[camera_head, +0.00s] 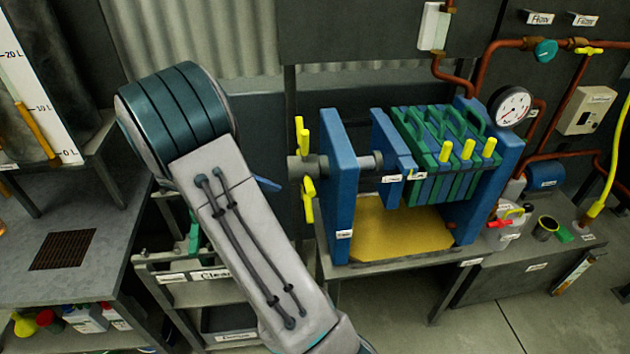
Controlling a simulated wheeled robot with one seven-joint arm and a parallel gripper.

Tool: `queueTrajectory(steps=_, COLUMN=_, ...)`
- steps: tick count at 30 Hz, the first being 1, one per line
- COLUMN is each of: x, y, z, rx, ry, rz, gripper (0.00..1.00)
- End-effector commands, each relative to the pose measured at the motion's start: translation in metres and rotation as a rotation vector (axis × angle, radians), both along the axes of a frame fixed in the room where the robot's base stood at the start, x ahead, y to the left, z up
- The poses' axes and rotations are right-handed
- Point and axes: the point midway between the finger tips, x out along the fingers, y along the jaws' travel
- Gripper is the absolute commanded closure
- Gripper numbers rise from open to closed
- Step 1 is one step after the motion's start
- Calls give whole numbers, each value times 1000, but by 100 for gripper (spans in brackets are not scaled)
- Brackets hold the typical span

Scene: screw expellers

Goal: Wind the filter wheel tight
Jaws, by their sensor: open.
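The filter wheel (308,203) is at the left end of the blue filter press. Its yellow handles stick out above and below a grey hub on the outer side of the blue end frame (340,190). A grey screw shaft (369,163) runs through this frame to a blue pressing plate (385,135). Right of that plate is a pack of green and blue filter plates (445,150). A narrow gap seems to show beside the pressing plate, but I cannot tell how tight the pack is. My arm crosses the left and middle foreground, left of the wheel. My gripper is out of view.
The press stands on a grey table with a yellow tray (400,228) under the plates. A round gauge (510,106) and copper pipes are at the right. A shelf rack (195,275) stands behind my arm, and a grey bench (60,240) is at the left.

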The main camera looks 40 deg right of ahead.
Motion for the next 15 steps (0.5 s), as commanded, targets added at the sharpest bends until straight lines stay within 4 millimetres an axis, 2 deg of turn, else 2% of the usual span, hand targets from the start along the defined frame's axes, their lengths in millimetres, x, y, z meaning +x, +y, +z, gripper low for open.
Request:
queueTrajectory(steps=7, x=40, y=-18, z=-15, rx=-172, ry=337, rz=134, gripper=5)
queueTrajectory(steps=15, x=59, y=-23, z=-24, rx=-265, ry=502, rz=186, gripper=5)
